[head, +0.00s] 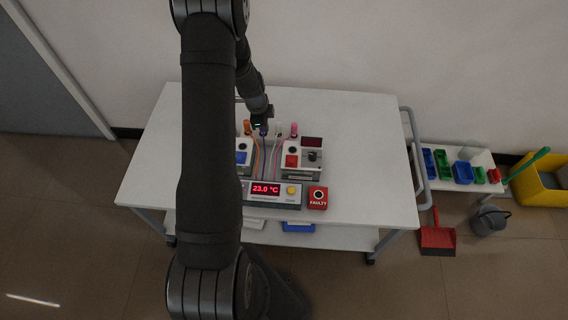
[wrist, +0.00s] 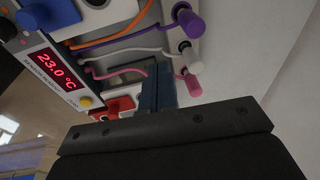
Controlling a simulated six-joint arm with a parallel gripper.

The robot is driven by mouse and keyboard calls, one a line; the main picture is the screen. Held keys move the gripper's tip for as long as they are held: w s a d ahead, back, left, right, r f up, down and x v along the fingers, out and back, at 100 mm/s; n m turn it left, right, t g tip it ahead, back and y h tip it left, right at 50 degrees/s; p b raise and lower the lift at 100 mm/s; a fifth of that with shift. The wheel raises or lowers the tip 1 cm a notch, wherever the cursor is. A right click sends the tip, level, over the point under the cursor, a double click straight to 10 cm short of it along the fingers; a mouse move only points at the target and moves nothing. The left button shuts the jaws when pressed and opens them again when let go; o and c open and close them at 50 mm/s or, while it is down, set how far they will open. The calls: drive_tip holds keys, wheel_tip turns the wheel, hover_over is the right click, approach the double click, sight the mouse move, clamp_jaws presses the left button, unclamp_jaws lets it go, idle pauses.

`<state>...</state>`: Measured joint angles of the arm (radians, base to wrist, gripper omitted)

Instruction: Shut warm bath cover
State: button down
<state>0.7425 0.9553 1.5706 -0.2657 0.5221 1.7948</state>
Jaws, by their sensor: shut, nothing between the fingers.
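A white box (head: 303,163) with a red panel, a dark knob and a small dark display stands right of centre on the table. A second white box with a blue panel (head: 241,157) is at the left, partly hidden behind my arm. I cannot tell which is the warm bath, nor make out its cover. My gripper (head: 264,126) is above the back of the table, between the boxes, near the coloured probe handles. In the wrist view its dark fingers (wrist: 156,92) are together and empty, close to the pink handle (wrist: 193,86); contact cannot be told.
A controller (head: 273,194) reading 23.0 °C, with a yellow button, stands in front, beside a red FAULTY block (head: 318,198). Orange, purple, white and pink cables run back to upright handles. The white table (head: 365,170) is clear at the right. A rail (head: 412,150) edges its right side.

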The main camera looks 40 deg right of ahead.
drive_tip(key=a, duration=0.3)
drive_tip(key=a+t, duration=0.1)
drive_tip(key=a, duration=0.2)
drive_tip(key=a+r+t, duration=0.1)
drive_tip(key=a, duration=0.2)
drive_tip(key=shift+w+a+m, duration=0.1)
drive_tip(key=shift+w+m, duration=0.2)
drive_tip(key=shift+w, duration=0.05)
drive_tip(key=a+m, duration=0.1)
drive_tip(key=a+m+t, duration=0.1)
drive_tip(key=a, duration=0.1)
drive_tip(key=s+a+h, duration=0.1)
drive_tip(key=a, duration=0.1)
drive_tip(key=shift+a+f+m+t, duration=0.25)
drive_tip(key=shift+m+t, duration=0.15)
drive_tip(key=s+a+m+g+h, duration=0.1)
drive_tip(key=s+m+h, duration=0.25)
drive_tip(key=s, duration=0.25)
drive_tip(key=m+g+h, duration=0.3)
approach(289, 164)
drive_tip(key=shift+n, duration=0.25)
drive_tip(key=f, duration=0.4)
drive_tip(key=shift+s+f, duration=0.15)
drive_tip(key=shift+s, duration=0.05)
drive_tip(key=d, duration=0.3)
drive_tip(key=shift+d+f, duration=0.15)
drive_tip(key=shift+d, duration=0.25)
drive_tip(key=shift+w+d, duration=0.1)
drive_tip(key=shift+d, duration=0.2)
